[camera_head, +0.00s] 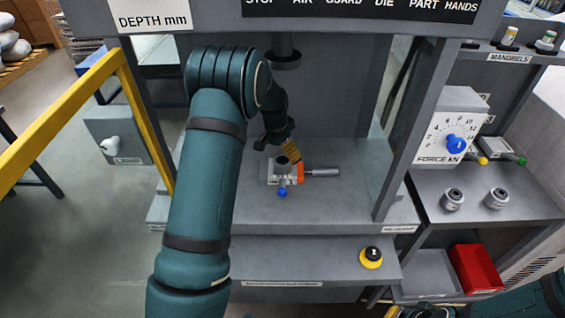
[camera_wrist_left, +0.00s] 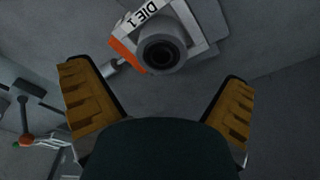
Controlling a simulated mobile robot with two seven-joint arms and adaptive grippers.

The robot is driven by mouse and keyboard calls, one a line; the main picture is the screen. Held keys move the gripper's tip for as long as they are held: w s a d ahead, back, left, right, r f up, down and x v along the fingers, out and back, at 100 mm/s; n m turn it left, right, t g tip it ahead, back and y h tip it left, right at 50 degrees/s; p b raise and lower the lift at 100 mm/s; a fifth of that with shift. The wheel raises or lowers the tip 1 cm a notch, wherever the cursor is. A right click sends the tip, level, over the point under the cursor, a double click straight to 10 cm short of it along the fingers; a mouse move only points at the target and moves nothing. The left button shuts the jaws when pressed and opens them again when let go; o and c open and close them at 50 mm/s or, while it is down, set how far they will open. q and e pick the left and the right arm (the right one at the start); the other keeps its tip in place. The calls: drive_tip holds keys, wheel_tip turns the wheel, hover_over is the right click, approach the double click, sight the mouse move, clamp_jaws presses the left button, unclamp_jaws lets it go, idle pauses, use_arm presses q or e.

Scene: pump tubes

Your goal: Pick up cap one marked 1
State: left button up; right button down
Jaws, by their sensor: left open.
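The cap does not show there. My right gripper (camera_head: 428,311) shows only partly at the bottom edge; its jaws are hidden.
A die (camera_head: 271,172) labelled DIE 1 in the left wrist view (camera_wrist_left: 180,20) stands on the press bed below the left gripper. An orange part, a rod (camera_head: 322,172) and a blue knob adjoin it. Press posts flank the bed. A red bin (camera_head: 476,269) stands right.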

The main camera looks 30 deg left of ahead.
sight(283, 160)
use_arm(q)
drive_tip(key=f, duration=0.4)
drive_tip(key=w+f, duration=0.1)
drive_tip(key=f, duration=0.1)
drive_tip(key=shift+f, duration=0.15)
drive_tip(key=shift+w, duration=0.1)
drive_tip(key=c, duration=1.4)
